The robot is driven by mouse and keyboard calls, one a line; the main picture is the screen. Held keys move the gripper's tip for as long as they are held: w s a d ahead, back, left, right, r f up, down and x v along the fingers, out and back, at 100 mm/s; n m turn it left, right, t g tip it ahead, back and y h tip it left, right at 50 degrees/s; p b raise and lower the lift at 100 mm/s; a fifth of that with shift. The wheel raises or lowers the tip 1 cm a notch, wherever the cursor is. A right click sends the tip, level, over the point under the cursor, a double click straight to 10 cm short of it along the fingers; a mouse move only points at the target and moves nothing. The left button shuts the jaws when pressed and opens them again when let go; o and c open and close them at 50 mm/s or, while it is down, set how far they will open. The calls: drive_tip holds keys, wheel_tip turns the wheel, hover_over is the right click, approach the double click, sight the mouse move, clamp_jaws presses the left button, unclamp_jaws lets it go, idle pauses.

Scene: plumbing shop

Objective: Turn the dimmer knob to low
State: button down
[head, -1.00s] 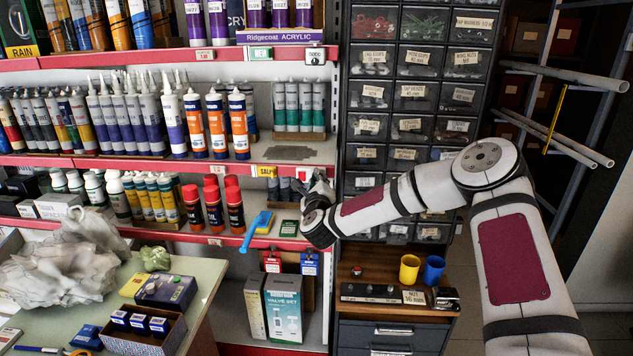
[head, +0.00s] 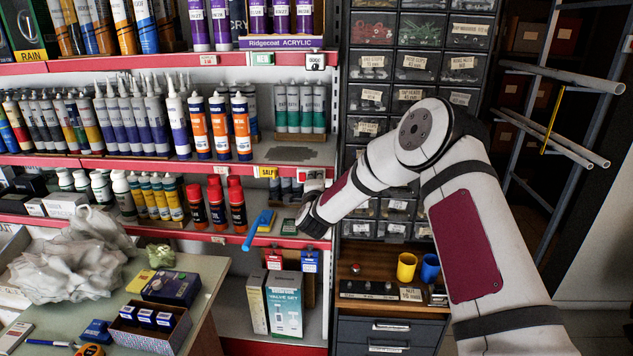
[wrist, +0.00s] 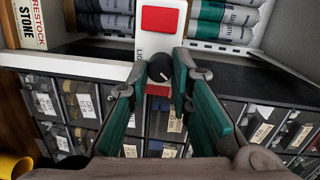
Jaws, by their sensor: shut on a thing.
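The black dimmer knob (wrist: 160,68) sits on a white plate (wrist: 150,48) that carries a red square (wrist: 160,19) above the knob. A pale mark shows on the knob's face, but its exact setting is too small to read. My gripper (wrist: 160,74) has its two green-padded fingers on either side of the knob, closed on it. In the head view my gripper (head: 312,184) is at the right end of the shelf, at the red-edged lower shelf level. The plate shows there only as a small white patch, and the arm hides the knob.
Red-capped cans (head: 237,204) and a blue-handled tool (head: 258,229) stand or lie on the shelf left of my gripper. A drawer cabinet (head: 409,95) is right of it. A yellow cup (head: 406,266) and a blue cup (head: 429,268) stand on the bench below.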

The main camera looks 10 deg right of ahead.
drive_tip(key=shift+w+a+r+n+g+h+b, duration=0.1)
drive_tip(key=shift+n+h+b, duration=0.1)
drive_tip(key=shift+n, duration=0.85)
drive_tip(key=shift+s+d+r+n+g+h+b, duration=0.1)
drive_tip(key=shift+n+h+b, duration=0.05)
drive_tip(key=shift+n, duration=0.95)
drive_tip(key=shift+w+a+n+g+h+b, duration=0.1)
drive_tip(key=shift+n+h+b, duration=0.1)
drive_tip(key=shift+n, duration=0.85)
drive_tip(key=c, duration=1.4)
unclamp_jaws()
drive_tip(key=shift+f, duration=0.1)
drive_tip(key=v, duration=1.2)
